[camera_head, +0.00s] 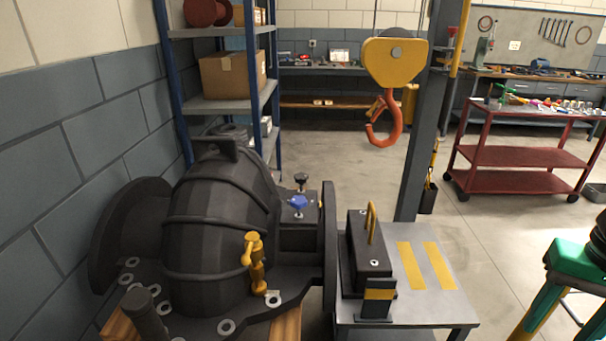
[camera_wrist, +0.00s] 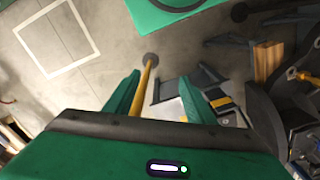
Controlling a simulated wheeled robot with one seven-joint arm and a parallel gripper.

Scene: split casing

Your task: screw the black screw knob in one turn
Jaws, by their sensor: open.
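The black screw knob (camera_head: 301,179) stands upright on the small dark box at the right side of the large black casing (camera_head: 215,225) in the head view. A blue knob (camera_head: 298,203) stands in front of it. My gripper (camera_wrist: 160,82) shows in the wrist view with its two green fingers apart and nothing held between them. It is well away from the black knob, touching nothing that I can see. The casing (camera_wrist: 268,120) lies at the right of the wrist view, where I cannot make out the black knob.
A yellow valve handle (camera_head: 256,262) sticks up from the casing's front flange. A grey table (camera_head: 440,310) with a dark handled block (camera_head: 368,260) stands to its right. An orange hook (camera_head: 384,125) hangs behind. Shelves (camera_head: 195,115) stand behind the casing; the floor beyond the table is open.

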